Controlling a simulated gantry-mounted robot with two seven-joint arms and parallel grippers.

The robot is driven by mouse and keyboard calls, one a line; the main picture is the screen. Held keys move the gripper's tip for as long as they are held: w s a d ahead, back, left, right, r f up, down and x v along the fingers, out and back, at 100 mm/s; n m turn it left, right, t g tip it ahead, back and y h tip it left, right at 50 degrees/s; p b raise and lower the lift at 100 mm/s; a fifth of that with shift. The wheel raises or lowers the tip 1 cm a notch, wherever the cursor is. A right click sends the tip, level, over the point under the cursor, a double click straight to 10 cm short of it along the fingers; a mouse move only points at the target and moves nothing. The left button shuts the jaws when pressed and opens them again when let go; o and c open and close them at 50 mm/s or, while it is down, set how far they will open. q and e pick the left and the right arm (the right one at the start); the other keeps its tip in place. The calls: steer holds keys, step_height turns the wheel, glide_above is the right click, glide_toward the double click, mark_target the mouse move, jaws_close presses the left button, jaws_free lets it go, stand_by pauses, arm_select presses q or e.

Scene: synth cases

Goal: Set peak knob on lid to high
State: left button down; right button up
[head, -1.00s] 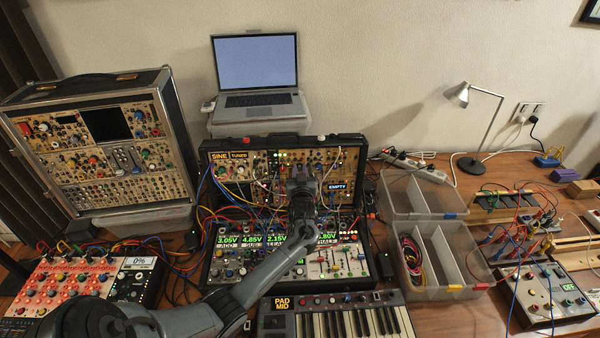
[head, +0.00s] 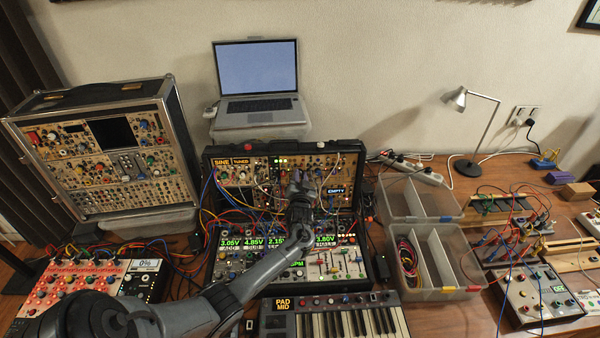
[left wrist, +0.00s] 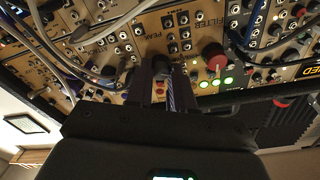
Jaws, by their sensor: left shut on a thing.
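The lid (head: 325,168) of the black synth case stands upright at the back, carrying tan module panels with cables and small displays. My left gripper (head: 300,186) is in front of the lid's middle and hides part of it. In the left wrist view my left gripper's fingers (left wrist: 171,88) are shut at the tan filter panel (left wrist: 185,22), close to its printed PEAK lettering. The peak knob is between the fingers and mostly hidden, so its pointer cannot be read. My right gripper is not in view.
Patch cables (head: 215,205) loop around the case's left side, and more cross the panel by the fingers. A laptop (head: 256,75) stands behind. A keyboard (head: 335,318) lies in front. Clear plastic bins (head: 440,262) stand to the right, and a larger tan synth case (head: 100,150) stands left.

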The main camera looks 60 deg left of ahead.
arm_select(q)
steer(key=shift+r+m+h+p, duration=0.1)
steer(key=shift+m+h+p, duration=0.2)
steer(key=shift+m+p, duration=2.45)
steer(key=shift+m+h+p, duration=0.3)
steer(key=shift+m+p, duration=1.15)
steer(key=shift+m, duration=2.5)
steer(key=c, duration=1)
jaws_free()
steer(key=p+v, duration=0.1)
steer(key=v, duration=0.9)
steer(key=shift+s+d+p, duration=0.25)
steer(key=shift+s+p, duration=0.1)
steer(key=shift+p, duration=0.05)
